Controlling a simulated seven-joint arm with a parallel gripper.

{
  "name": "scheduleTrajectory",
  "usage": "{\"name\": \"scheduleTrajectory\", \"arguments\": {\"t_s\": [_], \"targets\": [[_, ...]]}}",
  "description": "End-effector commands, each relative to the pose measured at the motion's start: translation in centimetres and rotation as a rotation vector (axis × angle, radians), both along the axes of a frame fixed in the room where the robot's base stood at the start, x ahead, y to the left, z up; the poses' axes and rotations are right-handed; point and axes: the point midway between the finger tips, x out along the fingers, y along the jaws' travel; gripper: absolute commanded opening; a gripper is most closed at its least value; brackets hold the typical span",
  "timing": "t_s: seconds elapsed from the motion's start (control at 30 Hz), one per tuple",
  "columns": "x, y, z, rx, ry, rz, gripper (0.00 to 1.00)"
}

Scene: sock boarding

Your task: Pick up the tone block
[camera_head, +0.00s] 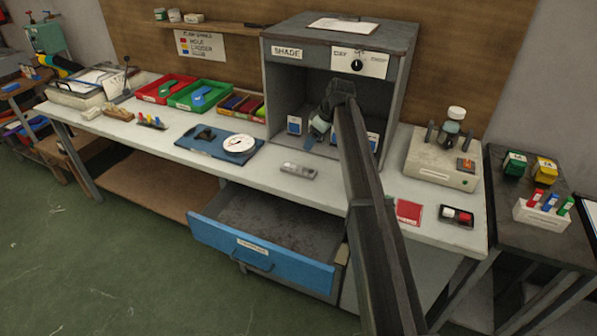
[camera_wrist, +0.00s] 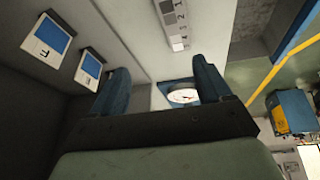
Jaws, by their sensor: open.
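My gripper (camera_head: 316,134) is inside the front of the grey shade booth (camera_head: 395,95), reaching down with its fingers apart. In the wrist view both blue fingers (camera_wrist: 160,66) show with nothing between them. A small grey bar (camera_head: 299,170) lies on the white table in front of the booth, below and apart from my gripper. In the wrist view the bar (camera_wrist: 172,20) shows number marks and a pale square at one end. No label names the tone block, so I cannot tell for sure whether it is this bar. My arm hides part of the booth.
White cards with blue patches (camera_head: 294,125) stand in the booth. A blue board (camera_head: 202,145) with a round white dial (camera_head: 238,144) lies to the left. The blue-fronted drawer (camera_head: 262,255) is open below. A red card (camera_head: 408,211) lies right of my arm.

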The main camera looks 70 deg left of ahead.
Motion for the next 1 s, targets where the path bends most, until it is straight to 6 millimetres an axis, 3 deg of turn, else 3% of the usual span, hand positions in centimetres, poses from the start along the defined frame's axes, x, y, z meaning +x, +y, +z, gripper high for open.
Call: {"name": "scheduleTrajectory", "arguments": {"t_s": [0.2,0.37,0.8,1.0], "targets": [[-0.1,-1.5,-0.1,-0.058,0.05,0.131,0.78],[-0.4,-1.4,-1.0,-0.064,0.054,0.145,0.78],[-2.2,0.4,-7.2,-0.063,0.052,0.141,0.78],[-2.5,0.8,-8.1,-0.062,0.052,0.14,0.78]]}}
